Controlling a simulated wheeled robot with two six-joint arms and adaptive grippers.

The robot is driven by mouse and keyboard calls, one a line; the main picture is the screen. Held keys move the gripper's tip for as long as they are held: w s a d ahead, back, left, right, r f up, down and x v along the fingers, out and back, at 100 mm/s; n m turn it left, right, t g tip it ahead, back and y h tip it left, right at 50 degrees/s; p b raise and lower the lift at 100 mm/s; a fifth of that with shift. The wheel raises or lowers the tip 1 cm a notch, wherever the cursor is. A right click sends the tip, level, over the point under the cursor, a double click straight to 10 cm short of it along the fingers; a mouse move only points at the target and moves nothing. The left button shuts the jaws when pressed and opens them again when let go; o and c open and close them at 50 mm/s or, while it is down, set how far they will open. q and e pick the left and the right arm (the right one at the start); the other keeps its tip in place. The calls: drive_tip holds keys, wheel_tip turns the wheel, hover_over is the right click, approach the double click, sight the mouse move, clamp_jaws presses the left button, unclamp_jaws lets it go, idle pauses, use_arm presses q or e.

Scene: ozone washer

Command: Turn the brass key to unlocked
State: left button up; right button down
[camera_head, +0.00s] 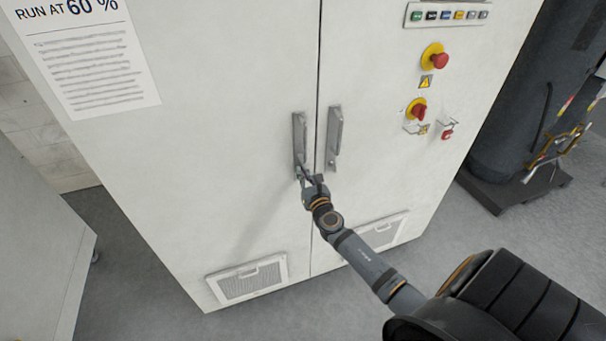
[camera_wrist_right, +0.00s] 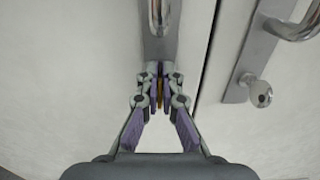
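The brass key (camera_wrist_right: 160,92) shows as a thin gold-brown sliver between the two fingertips in the right wrist view. It stands at the lower end of the left door's handle plate (camera_head: 299,140), and in the head view the gripper hides it. My right gripper (camera_head: 306,176) is at the foot of this plate. In the wrist view its fingers (camera_wrist_right: 160,80) are closed in on both sides of the key. Most of the key is hidden, so its turn angle cannot be told. My left gripper is in neither view.
The right door's handle (camera_head: 334,138) is close beside, with a bare lock cylinder (camera_wrist_right: 262,97) below it. A red-yellow emergency button (camera_head: 438,60), a red rotary switch (camera_head: 417,110) and a small red padlock (camera_head: 447,134) are on the right door. Vent grilles (camera_head: 250,281) sit low.

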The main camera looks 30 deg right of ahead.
drive_tip(key=shift+s+d+f+m+b, duration=0.1)
drive_tip(key=shift+d+f+m+b, duration=0.1)
drive_tip(key=shift+m+b, duration=2.1)
drive_tip(key=shift+d+f+m+b, duration=0.25)
drive_tip(key=shift+m+b, duration=0.7)
drive_tip(key=shift+m, duration=2.7)
drive_tip(key=shift+s+d+f+m+b, duration=0.1)
drive_tip(key=shift+d+f+m+b, duration=0.1)
drive_tip(key=shift+m+b, duration=2.1)
drive_tip(key=shift+m+p, duration=0.6)
drive_tip(key=shift+m, duration=0.25)
drive_tip(key=c, duration=1.5)
unclamp_jaws()
drive_tip(key=shift+c, duration=0.2)
drive_tip(key=shift+a, duration=0.1)
